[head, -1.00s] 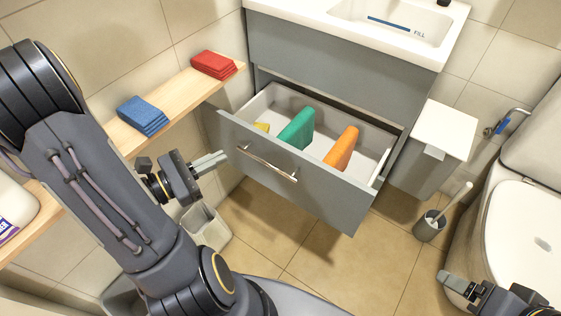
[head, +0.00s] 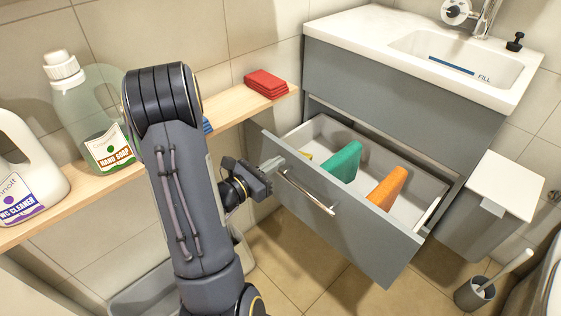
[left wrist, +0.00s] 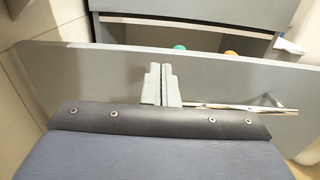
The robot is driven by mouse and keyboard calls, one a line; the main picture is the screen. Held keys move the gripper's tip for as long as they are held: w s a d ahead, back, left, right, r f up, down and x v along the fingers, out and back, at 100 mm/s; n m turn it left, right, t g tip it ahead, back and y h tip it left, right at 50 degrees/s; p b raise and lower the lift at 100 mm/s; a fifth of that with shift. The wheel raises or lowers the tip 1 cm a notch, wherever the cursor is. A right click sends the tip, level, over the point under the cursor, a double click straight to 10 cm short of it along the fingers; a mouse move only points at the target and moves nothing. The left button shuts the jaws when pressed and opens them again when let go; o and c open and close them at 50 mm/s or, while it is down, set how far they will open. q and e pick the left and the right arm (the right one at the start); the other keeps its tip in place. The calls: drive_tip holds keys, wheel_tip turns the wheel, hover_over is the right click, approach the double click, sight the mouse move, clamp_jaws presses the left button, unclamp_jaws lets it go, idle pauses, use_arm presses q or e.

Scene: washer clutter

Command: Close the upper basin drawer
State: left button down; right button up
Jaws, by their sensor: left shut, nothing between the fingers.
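The basin cabinet has one drawer (head: 345,240) pulled out, below a grey panel (head: 400,95) that sits flush under the basin. The drawer's grey front carries a metal bar handle (head: 306,194), and the handle also shows in the left wrist view (left wrist: 235,107). Inside are a green item (head: 342,161), an orange item (head: 389,187) and a partly hidden yellow one. My left gripper (head: 277,163) is shut and empty at the drawer front, by the handle's left end. In the left wrist view its fingers (left wrist: 161,72) overlap the front; contact is unclear. My right gripper is out of view.
A wooden shelf (head: 228,114) on the left wall holds red cloths (head: 266,84), hand soap (head: 95,120) and WC cleaner (head: 22,175). A white-lidded bin (head: 492,190) and toilet brush (head: 485,285) stand right of the drawer.

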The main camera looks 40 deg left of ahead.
use_arm(q)
drive_tip(key=shift+w+d, duration=0.1)
drive_tip(key=shift+w, duration=0.95)
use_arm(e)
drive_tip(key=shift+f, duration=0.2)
